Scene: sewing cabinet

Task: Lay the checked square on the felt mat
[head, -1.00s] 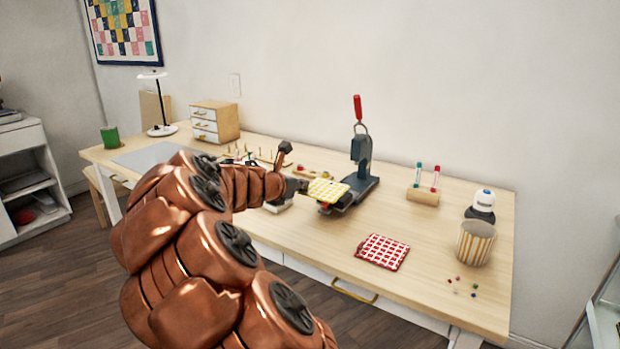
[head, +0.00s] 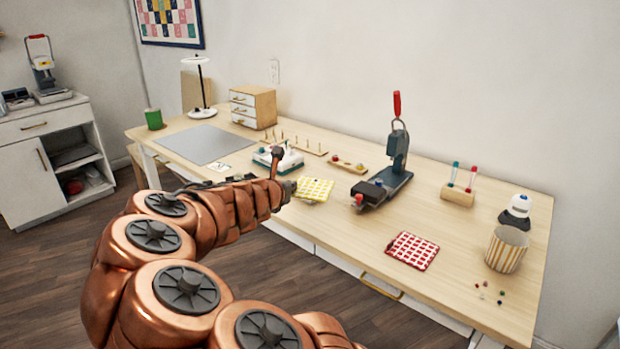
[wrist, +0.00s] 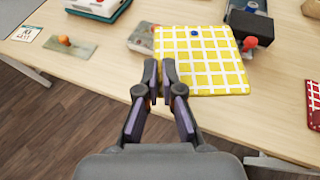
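The checked square is yellow and white, with a small blue round thing on it (head: 316,190). It also shows in the wrist view (wrist: 205,65), held out flat at its near left edge. My gripper (wrist: 160,82) has its fingers close together on that edge. In the head view my gripper (head: 290,188) is mostly hidden behind my arm, with the square just right of it above the table's front part. A plain grey mat (head: 203,145), perhaps the felt mat, lies flat and bare on the left part of the table.
A hand press (head: 395,170) with a red handle stands right of the square. A red checked pad (head: 411,251) lies farther right. Between square and grey mat are a white and teal device (head: 285,160), a pegged rail (head: 300,145) and a small card (head: 218,166).

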